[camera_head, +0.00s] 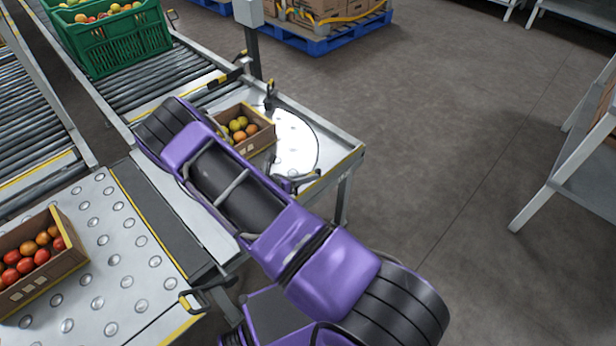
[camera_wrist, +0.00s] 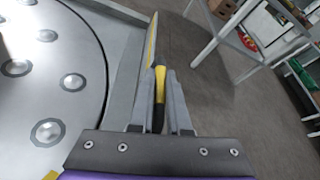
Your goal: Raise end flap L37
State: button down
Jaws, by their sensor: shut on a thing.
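In the wrist view my gripper (camera_wrist: 160,85) is shut on a handle (camera_wrist: 159,88) with a yellow upper part and a black lower part. A thin grey panel with a yellow stripe (camera_wrist: 151,48), seemingly the end flap, shows just beyond the fingers and appears to stand up at the table's edge. No L37 label is readable. The round plate with metal balls (camera_wrist: 60,90) lies to the left of the fingers. In the head view my purple arm crosses the table and hides much of its near side; I cannot make out the flap there.
Another box (camera_head: 45,282) sits on the ball table (camera_head: 100,225) at left. A green crate (camera_head: 118,42) is on the rollers. A white stand (camera_head: 545,195) is at right; open floor lies between.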

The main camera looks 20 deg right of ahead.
jog(key=shift+w, duration=0.1)
jog(key=c, duration=0.9)
grip_release()
jog(key=shift+a+r, duration=0.1)
jog(key=p+v, duration=0.1)
jog(key=v, duration=1.6)
jog(key=shift+a, duration=0.15)
